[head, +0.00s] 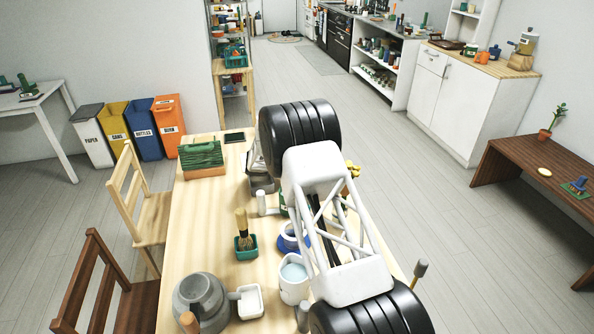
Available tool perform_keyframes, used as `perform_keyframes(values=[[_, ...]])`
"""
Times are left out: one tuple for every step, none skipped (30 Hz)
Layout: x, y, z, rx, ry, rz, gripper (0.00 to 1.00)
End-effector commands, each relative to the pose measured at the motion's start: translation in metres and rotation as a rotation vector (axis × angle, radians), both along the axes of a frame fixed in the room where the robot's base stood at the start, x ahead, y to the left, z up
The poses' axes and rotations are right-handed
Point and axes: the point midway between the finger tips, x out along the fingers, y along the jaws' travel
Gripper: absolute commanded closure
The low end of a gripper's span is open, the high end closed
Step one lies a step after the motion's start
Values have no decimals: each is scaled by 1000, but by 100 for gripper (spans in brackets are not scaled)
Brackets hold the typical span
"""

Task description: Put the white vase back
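I cannot make out a thing that is surely the white vase. A white round vessel (292,279) with a pale blue inside stands on the light wooden table, just left of my arm. A small white square dish (249,301) with a handle sits to its left. My arm, white lattice with black ribbed joints, crosses over the right part of the table and hides much of what stands there. My gripper does not show, so I cannot tell what it holds.
The wooden table (205,233) also holds a grey round pot (201,299), a brush in a green holder (245,241), a blue ring-shaped item (289,243) and a green-topped box (201,158). Chairs (145,205) stand along its left. A dark bench (530,167) is at right. Floor between is clear.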

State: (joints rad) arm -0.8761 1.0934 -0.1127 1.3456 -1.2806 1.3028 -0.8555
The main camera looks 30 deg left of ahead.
Motion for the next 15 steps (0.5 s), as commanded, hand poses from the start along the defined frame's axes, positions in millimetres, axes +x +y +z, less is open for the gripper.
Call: perform_keyframes(values=[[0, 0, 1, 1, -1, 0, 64], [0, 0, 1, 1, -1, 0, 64], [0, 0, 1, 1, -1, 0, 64], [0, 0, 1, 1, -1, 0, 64], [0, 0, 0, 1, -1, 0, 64], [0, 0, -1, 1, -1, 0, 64], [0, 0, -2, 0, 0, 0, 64], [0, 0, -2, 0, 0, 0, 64], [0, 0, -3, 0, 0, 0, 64], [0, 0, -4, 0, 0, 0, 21], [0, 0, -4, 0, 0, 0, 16], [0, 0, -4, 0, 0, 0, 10], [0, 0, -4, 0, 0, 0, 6], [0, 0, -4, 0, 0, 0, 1], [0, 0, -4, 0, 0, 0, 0]])
